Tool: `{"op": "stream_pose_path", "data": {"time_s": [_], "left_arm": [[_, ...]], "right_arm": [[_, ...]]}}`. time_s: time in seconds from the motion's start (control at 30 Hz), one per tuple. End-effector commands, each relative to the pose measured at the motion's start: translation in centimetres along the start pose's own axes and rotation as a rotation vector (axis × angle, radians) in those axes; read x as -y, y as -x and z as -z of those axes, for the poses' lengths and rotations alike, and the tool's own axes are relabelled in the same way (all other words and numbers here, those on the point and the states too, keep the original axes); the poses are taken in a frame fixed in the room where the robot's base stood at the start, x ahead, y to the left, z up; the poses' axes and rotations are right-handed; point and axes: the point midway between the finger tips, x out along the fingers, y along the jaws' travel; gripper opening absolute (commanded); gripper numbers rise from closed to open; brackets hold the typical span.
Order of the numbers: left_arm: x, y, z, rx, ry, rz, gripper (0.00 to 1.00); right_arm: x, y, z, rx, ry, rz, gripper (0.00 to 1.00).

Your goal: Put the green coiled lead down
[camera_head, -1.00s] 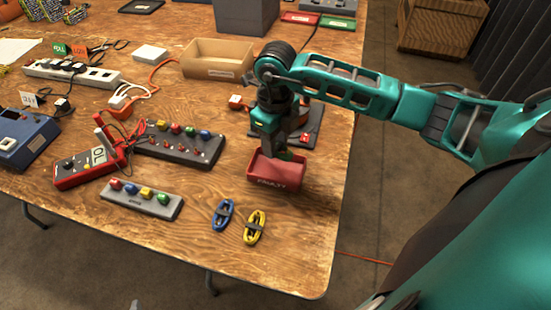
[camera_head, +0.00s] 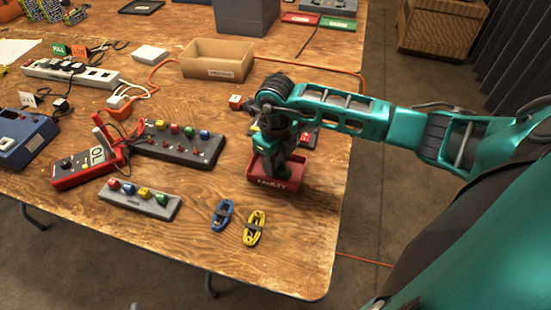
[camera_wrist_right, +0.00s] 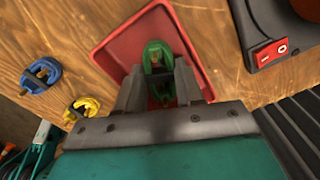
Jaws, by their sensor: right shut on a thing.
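The green coiled lead (camera_wrist_right: 158,62) is between the fingers of my right gripper (camera_wrist_right: 160,85) in the right wrist view. My right gripper is shut on it. In the head view my right gripper (camera_head: 274,172) points down into the red tray marked FAULTY (camera_head: 290,184), and the lead is hardly visible there. The red tray's floor and rim also show in the right wrist view (camera_wrist_right: 115,45) around the lead. I cannot tell whether the lead touches the tray floor. My left gripper is not in view.
A blue coiled lead (camera_head: 222,214) and a yellow coiled lead (camera_head: 254,228) lie left of and in front of the tray. A dark device with a red switch (camera_wrist_right: 270,52) stands close behind it. The table's right edge is near. A cardboard box (camera_head: 217,62) stands farther back.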

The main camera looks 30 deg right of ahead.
Motion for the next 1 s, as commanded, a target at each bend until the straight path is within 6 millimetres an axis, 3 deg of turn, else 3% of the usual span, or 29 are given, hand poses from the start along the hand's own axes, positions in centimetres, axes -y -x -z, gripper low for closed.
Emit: {"op": "stream_pose_path", "data": {"time_s": [0.27,0.3,0.4,0.73,0.87,1.0], "left_arm": [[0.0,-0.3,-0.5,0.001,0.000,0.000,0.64],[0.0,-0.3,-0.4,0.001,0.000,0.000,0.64],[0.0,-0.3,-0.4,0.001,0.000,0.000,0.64],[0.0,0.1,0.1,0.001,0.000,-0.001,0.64],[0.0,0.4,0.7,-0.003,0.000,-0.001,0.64],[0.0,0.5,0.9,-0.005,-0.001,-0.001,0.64]], "right_arm": [[0.0,-0.7,0.0,0.001,-0.001,0.000,0.05],[0.0,-0.7,0.0,0.000,-0.001,0.000,0.39],[0.0,-0.7,0.0,0.000,-0.001,0.000,0.47],[0.0,0.1,0.0,0.000,-0.001,0.000,0.47],[0.1,1.7,-0.1,0.004,0.001,0.001,0.47],[0.1,4.9,-0.1,0.005,0.001,0.002,0.47]]}}
